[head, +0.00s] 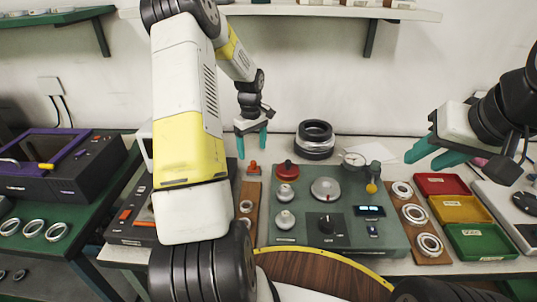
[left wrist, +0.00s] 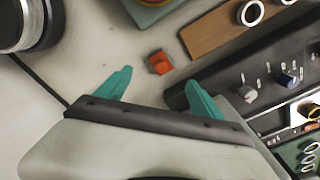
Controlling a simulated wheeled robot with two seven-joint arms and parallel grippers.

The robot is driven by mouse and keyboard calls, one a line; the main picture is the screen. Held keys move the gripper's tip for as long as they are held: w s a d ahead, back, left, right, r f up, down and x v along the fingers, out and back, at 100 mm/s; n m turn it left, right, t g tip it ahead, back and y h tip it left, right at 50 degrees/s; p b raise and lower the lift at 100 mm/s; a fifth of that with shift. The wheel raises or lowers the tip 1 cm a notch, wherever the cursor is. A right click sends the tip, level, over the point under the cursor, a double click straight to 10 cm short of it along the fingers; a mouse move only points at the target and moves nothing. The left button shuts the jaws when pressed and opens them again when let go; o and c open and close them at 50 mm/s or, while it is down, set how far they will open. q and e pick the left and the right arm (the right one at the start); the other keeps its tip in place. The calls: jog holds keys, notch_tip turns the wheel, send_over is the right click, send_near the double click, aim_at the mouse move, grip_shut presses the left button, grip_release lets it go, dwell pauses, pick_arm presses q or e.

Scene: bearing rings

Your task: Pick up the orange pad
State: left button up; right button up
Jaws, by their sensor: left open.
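The orange pad (head: 254,168) is a small orange-red block on the light bench top, behind the upper end of a narrow brown board. It also shows in the left wrist view (left wrist: 159,63), just beyond the gap between my left fingertips. My left gripper (head: 252,152) has its teal fingers apart and hangs above the pad, pointing down, with nothing between them. I cannot tell the exact height above the pad. My right gripper (head: 425,163) is at the right, raised, with its teal fingers apart and empty.
A green test panel (head: 290,239) with knobs stands right of the brown board (head: 248,226). A stack of dark and silver rings (head: 315,138) is behind it. A black device (head: 130,226) lies left. Red, yellow and green bins (head: 460,209) stand right.

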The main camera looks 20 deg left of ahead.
aim_at(253, 162)
pick_arm(q)
notch_tip(253, 162, down, 8)
jog(key=shift+s, duration=0.1)
jog(key=c, duration=1.3)
jog(key=shift+r, duration=0.1)
notch_tip(253, 162, up, 10)
jog(key=shift+f, duration=0.1)
jog(key=o, duration=0.6)
jog(key=c, duration=0.5)
